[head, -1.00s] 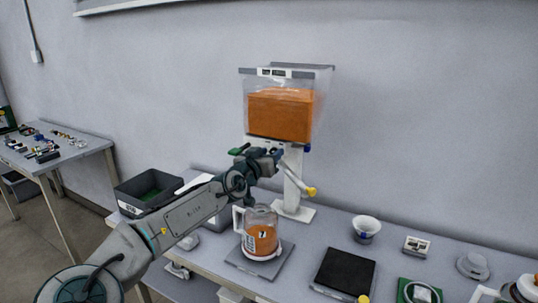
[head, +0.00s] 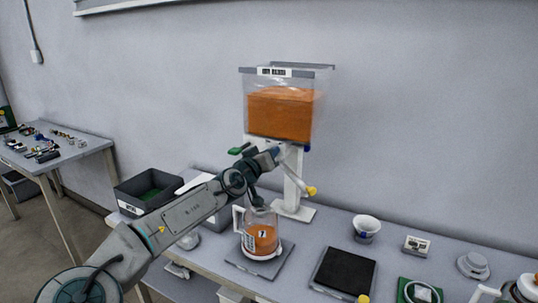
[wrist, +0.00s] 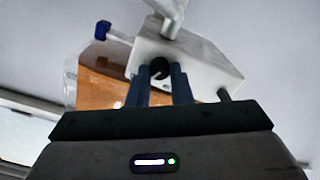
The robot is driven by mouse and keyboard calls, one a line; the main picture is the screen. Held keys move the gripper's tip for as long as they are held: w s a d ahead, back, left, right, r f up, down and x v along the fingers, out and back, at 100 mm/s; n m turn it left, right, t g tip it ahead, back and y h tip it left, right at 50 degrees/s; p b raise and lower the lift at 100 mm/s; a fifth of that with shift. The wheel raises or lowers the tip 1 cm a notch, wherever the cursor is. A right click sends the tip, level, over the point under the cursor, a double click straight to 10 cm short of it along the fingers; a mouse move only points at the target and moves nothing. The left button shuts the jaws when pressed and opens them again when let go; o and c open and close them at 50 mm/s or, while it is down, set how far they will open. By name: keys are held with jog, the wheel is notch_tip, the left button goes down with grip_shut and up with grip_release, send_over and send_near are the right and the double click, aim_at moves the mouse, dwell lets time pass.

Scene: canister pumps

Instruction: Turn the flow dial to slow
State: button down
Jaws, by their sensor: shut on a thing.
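The pump has a clear canister (head: 281,115) of orange contents on a white stand (head: 292,190). In the wrist view, my gripper (wrist: 159,80) is shut on a dark round knob (wrist: 159,67) on a white block (wrist: 185,62), which looks like the flow dial. The fingers cover its sides, and I cannot read any mark or pointer on it. In the head view, my gripper (head: 274,154) is at the block under the canister, and the dial is hidden behind it. A glass jug (head: 262,238) with orange contents stands below.
A blue knob (wrist: 102,30) sticks out beside the block. The jug is on a grey plate (head: 284,252). A black pad (head: 344,271), a white cup (head: 367,228) and a dark bin (head: 148,188) are on the table.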

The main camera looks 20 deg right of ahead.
jog(key=shift+f+n, duration=0.1)
jog(key=shift+n, duration=7)
jog(key=c, duration=1.3)
grip_release()
jog(key=shift+a, duration=0.1)
